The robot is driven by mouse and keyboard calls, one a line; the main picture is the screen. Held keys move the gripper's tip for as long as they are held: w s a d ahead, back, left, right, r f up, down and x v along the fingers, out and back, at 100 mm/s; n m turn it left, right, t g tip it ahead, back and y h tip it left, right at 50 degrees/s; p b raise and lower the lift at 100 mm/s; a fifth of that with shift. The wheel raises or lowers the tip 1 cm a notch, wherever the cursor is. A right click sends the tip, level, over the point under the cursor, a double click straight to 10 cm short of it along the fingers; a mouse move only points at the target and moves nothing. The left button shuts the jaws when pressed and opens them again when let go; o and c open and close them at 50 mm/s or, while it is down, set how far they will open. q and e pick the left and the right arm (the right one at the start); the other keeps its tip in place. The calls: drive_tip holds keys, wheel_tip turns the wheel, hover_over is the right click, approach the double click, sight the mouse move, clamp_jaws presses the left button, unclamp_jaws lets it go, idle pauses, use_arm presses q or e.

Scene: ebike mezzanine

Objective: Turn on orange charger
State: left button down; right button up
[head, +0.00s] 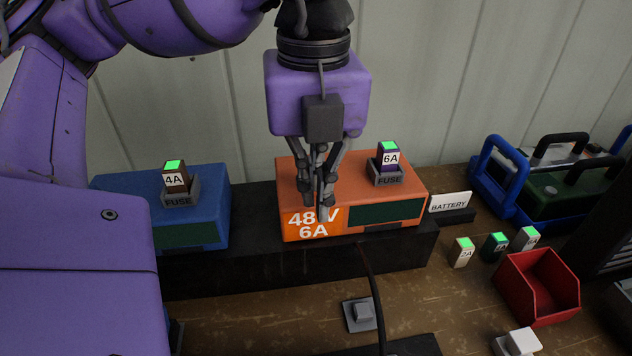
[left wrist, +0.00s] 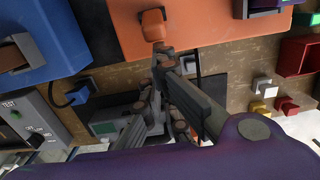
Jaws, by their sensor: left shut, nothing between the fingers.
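The orange charger (head: 405,208) sits on a black shelf, labelled "48V 6A" on its front, with a dark display panel. A "6A" fuse (head: 389,158) with a green top stands in its FUSE holder. My left gripper (head: 322,212) is shut and empty, pointing down at the charger's front and hiding part of the label. In the left wrist view, the orange charger (left wrist: 215,22) spans the top. A small orange block-like part (left wrist: 153,26) on it lies just beyond my fingertips (left wrist: 161,50); contact cannot be told. My right gripper is not in view.
A blue charger (head: 215,195) with a "4A" fuse (head: 175,177) stands left. Right are a BATTERY sign (head: 450,202), loose fuses (head: 462,252), a red bin (head: 535,288) and battery packs with handles (head: 555,195). A cable (head: 373,280) hangs in front. The wall is close behind.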

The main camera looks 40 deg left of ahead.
use_arm(q)
drive_tip(key=shift+w+a+r+g+h, duration=0.15)
drive_tip(key=shift+r+g+h, duration=0.1)
drive_tip(key=shift+g+h, duration=0.3)
drive_tip(key=shift+a+r+g+h+p, duration=0.1)
drive_tip(key=shift+r+g+h+p, duration=0.05)
drive_tip(key=shift+g+h+p, duration=0.3)
